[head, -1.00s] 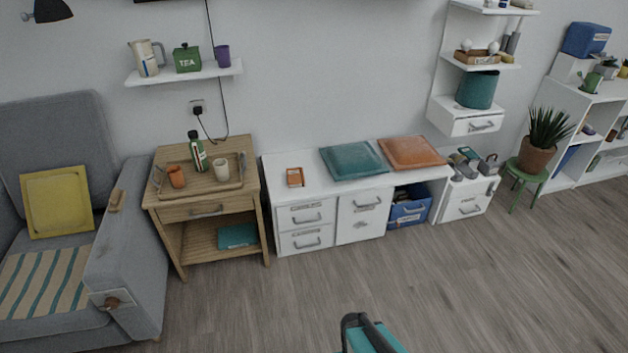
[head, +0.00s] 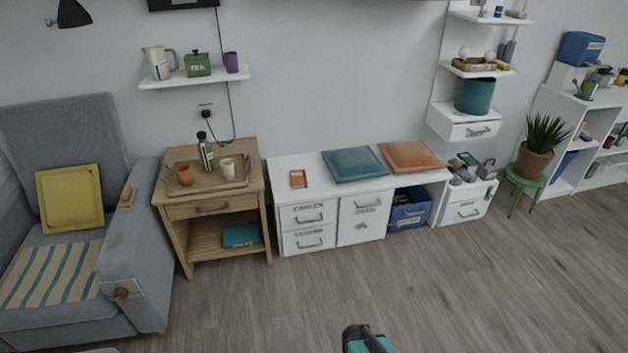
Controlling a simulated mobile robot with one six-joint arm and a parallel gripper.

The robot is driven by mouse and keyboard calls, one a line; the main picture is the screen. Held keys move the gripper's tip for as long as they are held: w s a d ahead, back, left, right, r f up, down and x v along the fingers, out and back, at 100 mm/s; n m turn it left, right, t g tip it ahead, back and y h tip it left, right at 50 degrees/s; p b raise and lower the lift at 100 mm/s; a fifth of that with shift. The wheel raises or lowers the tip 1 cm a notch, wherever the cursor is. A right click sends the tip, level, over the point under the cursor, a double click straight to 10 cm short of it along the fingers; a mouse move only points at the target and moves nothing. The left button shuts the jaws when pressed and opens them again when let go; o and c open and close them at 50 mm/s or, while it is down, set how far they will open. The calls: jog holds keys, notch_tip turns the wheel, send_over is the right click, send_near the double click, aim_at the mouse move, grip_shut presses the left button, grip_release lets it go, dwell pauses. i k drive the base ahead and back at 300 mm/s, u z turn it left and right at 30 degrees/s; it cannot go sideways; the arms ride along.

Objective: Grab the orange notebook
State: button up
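A small orange item (head: 298,179), which looks like the orange notebook, lies flat on the left part of the low white bench (head: 291,202). Its top has a pale or greyish patch, and it is too small to read. It lies apart from the teal cushion to its right. My gripper cannot be made out in the head view. Only a black and teal part, probably of my own arm, shows at the bottom edge, well in front of the bench.
A teal cushion (head: 355,164) and an orange cushion (head: 409,156) lie on the bench. A wooden side table (head: 240,205) with a tray, cups and bottle stands left of it, beside a grey sofa (head: 140,245). The wooden floor (head: 420,290) before the bench is clear.

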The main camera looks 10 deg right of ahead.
aim_at(298, 178)
jog(key=u, duration=0.15)
jog(key=i, duration=0.95)
jog(key=z, duration=0.1)
jog(key=k, duration=0.65)
jog(key=u, duration=0.3)
jog(key=i, duration=0.45)
jog(key=u, duration=0.2)
